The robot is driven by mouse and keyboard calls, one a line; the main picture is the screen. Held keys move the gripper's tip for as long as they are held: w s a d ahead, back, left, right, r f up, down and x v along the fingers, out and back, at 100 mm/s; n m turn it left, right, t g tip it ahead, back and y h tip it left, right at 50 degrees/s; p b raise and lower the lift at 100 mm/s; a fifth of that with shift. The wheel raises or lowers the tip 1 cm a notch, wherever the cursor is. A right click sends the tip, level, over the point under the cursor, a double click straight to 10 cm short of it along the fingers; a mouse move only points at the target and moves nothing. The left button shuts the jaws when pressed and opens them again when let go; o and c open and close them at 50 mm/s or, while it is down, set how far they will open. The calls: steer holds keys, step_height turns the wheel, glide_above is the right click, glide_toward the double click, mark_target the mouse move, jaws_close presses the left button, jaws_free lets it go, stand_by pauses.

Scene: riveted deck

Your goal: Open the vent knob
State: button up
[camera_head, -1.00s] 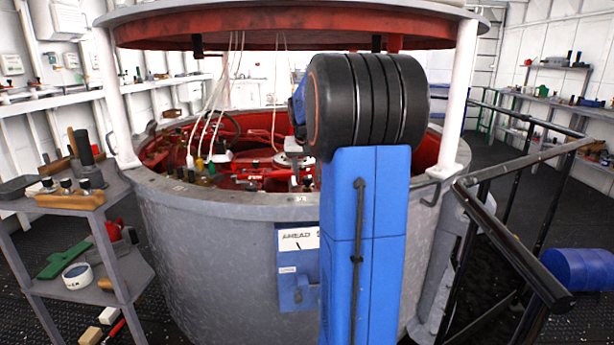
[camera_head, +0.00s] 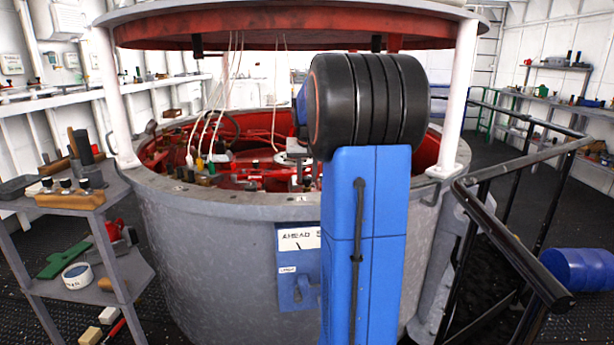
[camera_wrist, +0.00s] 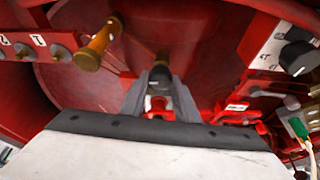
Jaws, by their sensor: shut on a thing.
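In the wrist view, my gripper (camera_wrist: 160,97) reaches into the red interior of the round grey tank. Its two grey fingers are closed around a small dark knob (camera_wrist: 159,77), which I take to be the vent knob. The fingers hide much of it, and its turn angle cannot be read. A red part shows between the fingers, nearer the camera. In the head view, my own arm hides the gripper and this knob.
The grey tank (camera_head: 225,250) has a raised red-bottomed lid on white posts. In the wrist view, a brass handle (camera_wrist: 97,48) is at left and a black knob (camera_wrist: 298,57) on a grey panel at right. Pale cables hang inside. Black railings (camera_head: 515,245) stand at right.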

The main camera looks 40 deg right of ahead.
steer(key=n, duration=0.2)
steer(key=n+t+y, duration=0.1)
steer(key=n, duration=0.1)
steer(key=shift+s+d, duration=0.1)
steer(key=shift+d, duration=0.1)
steer(key=n+y, duration=0.2)
steer(key=n, duration=0.2)
steer(key=shift+d+n, duration=0.15)
steer(key=shift+n, duration=0.15)
steer(key=n, duration=0.2)
steer(key=n+y, duration=0.1)
steer(key=n, duration=0.1)
steer(key=shift+d+n+y, duration=0.15)
steer(key=shift+n+y, duration=0.15)
steer(key=shift+n+g+y, duration=0.3)
steer(key=shift+n+y, duration=0.4)
steer(key=shift+n, duration=1.2)
steer(key=o, duration=1.1)
steer(key=shift+c, duration=0.2)
steer(key=shift+d+r, duration=0.1)
